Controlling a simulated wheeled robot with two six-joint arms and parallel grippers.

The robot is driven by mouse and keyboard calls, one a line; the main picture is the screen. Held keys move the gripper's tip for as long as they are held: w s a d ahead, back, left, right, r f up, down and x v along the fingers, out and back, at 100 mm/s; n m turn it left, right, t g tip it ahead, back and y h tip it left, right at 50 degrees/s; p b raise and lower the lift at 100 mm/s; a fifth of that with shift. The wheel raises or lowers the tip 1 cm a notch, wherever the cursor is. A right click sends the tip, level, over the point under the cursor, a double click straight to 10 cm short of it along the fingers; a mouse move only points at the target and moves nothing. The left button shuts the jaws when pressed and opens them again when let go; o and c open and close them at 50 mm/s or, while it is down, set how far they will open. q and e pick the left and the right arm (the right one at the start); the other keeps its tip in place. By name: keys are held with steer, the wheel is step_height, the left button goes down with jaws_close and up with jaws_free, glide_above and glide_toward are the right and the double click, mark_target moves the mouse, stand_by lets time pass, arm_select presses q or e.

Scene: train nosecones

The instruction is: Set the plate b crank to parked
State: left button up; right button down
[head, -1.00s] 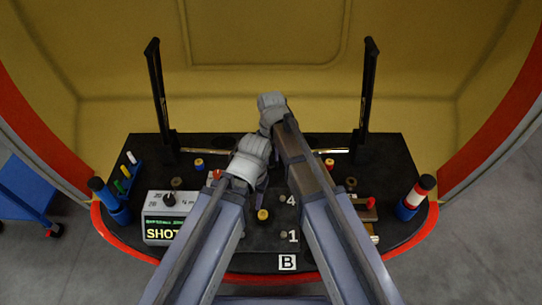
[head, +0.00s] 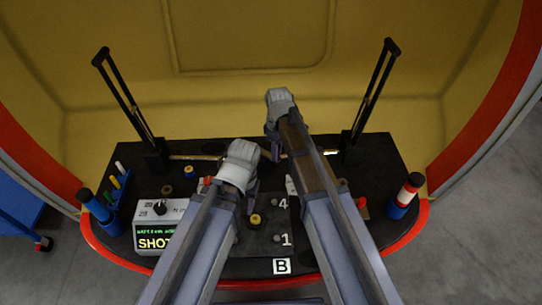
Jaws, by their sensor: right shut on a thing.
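Plate B (head: 266,238) is the dark plate at the front middle of the console, with a white B label (head: 281,266) and the numbers 4 and 1. A yellow-topped knob (head: 256,219) stands on it. I cannot clearly make out the crank; my arms cover much of the plate. My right gripper (head: 275,152) points down behind the plate's visible part, near the brass-coloured bar (head: 195,157). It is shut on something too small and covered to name. My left gripper (head: 252,200) hangs just above the yellow-topped knob; its jaw opening is unclear.
Tall black lever frames (head: 120,98) and (head: 374,88) rise at the back. Blue cylinders (head: 96,205) and a red, white and blue one (head: 405,198) stand at the sides. A red rim edges the console.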

steer(key=w+d+n, duration=0.2)
steer(key=w+n, duration=0.4)
steer(key=shift+w, duration=0.15)
stand_by(0.7)
steer(key=c, duration=0.6)
jaws_free()
steer(key=shift+c, duration=0.2)
step_height(320, 180, up, 8)
steer(key=p, duration=0.7)
steer(key=shift+p, duration=0.4)
